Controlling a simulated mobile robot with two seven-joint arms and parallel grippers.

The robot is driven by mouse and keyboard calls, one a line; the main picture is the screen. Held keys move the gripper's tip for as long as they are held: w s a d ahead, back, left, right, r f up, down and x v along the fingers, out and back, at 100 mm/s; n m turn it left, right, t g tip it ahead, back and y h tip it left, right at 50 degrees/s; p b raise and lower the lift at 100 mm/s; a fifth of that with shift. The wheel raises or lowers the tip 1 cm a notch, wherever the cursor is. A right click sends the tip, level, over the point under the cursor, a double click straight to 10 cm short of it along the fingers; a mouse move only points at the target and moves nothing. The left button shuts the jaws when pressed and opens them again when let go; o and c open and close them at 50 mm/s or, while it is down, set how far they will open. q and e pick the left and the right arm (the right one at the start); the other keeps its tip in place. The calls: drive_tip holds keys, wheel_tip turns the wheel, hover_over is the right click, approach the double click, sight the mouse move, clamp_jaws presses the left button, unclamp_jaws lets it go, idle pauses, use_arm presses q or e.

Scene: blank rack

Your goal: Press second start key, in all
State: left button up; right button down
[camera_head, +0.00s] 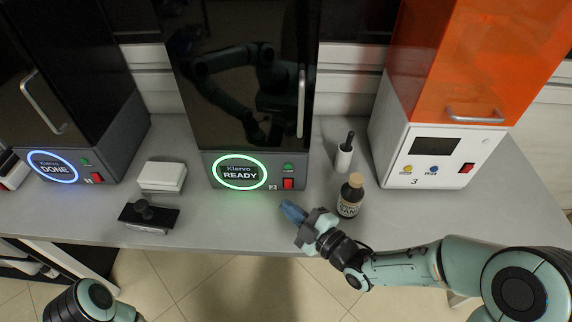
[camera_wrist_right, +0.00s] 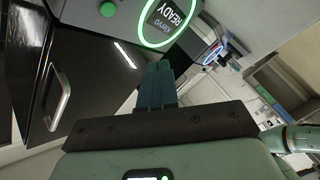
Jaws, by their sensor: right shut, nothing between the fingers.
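The middle machine (camera_head: 225,171), marked 2, has a round display (camera_head: 240,173) reading READY inside a lit green ring. Its green key (camera_head: 289,167) sits right of the display, above a red switch (camera_head: 288,184). In the wrist view, the green key (camera_wrist_right: 108,8) is at the top, left of the READY display (camera_wrist_right: 166,18). My right gripper (camera_head: 289,209) is shut and empty, in front of and below the machine's panel, apart from the key. Its closed fingers (camera_wrist_right: 157,84) point towards the panel. My left gripper is out of view; only part of that arm shows at bottom left.
A dark bottle (camera_head: 349,198) stands just right of my right gripper, with a white holder (camera_head: 344,158) behind it. A white box (camera_head: 162,176) and a black stamp-like tool (camera_head: 148,214) lie left. Machines reading DONE (camera_head: 100,150) and marked 3 (camera_head: 400,150) flank the middle one.

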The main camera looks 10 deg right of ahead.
sight(288, 166)
drive_tip(key=shift+w+d+p, duration=0.3)
drive_tip(key=shift+w+d, duration=0.1)
drive_tip(key=shift+w, duration=1.05)
drive_tip(key=shift+w+d+p, duration=0.3)
drive_tip(key=shift+w+d, duration=0.1)
drive_tip(key=shift+w, duration=1)
drive_tip(key=shift+w+d+p, duration=0.3)
drive_tip(key=shift+w+d, duration=0.1)
drive_tip(key=shift+w, duration=1.05)
drive_tip(key=shift+w+d+b, duration=0.1)
drive_tip(key=shift+w+b, duration=0.2)
drive_tip(key=shift+w, duration=0.05)
